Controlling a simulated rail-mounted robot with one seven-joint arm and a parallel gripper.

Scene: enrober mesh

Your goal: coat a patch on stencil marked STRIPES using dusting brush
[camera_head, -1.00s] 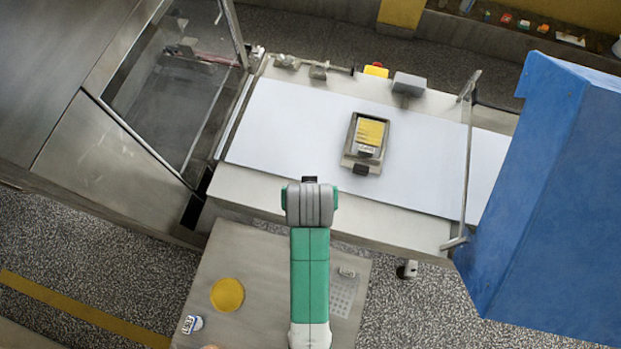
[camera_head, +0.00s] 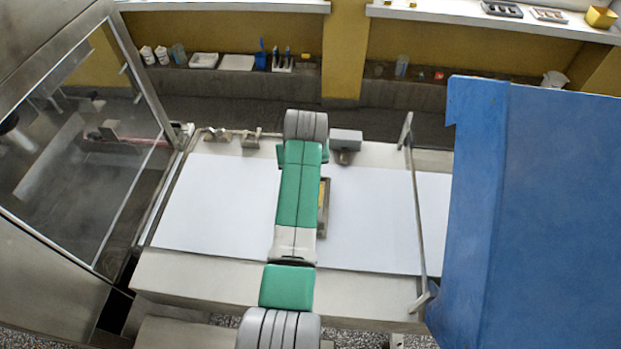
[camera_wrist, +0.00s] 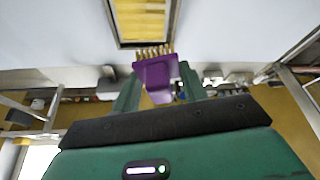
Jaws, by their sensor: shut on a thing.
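My gripper (camera_wrist: 158,88) is shut on a dusting brush (camera_wrist: 154,73) with a purple body and a row of yellowish bristles. The bristles point toward the near edge of a metal-framed stencil tray (camera_wrist: 118,30). I cannot tell whether they touch it. Inside the frame, a yellow striped patch (camera_wrist: 143,18) shows at the top of the wrist view, cut off by the picture edge. In the head view my arm covers most of the tray, leaving its right side (camera_head: 325,222) visible. My gripper and the brush are hidden there. No STRIPES lettering is readable.
The tray lies on a white belt (camera_head: 375,215). A glass guard with a metal frame (camera_head: 408,190) crosses the belt at the right, beside a large blue housing (camera_head: 540,200). A grey box (camera_head: 345,140) stands at the belt's far edge. A glass-sided machine (camera_head: 85,150) is at the left.

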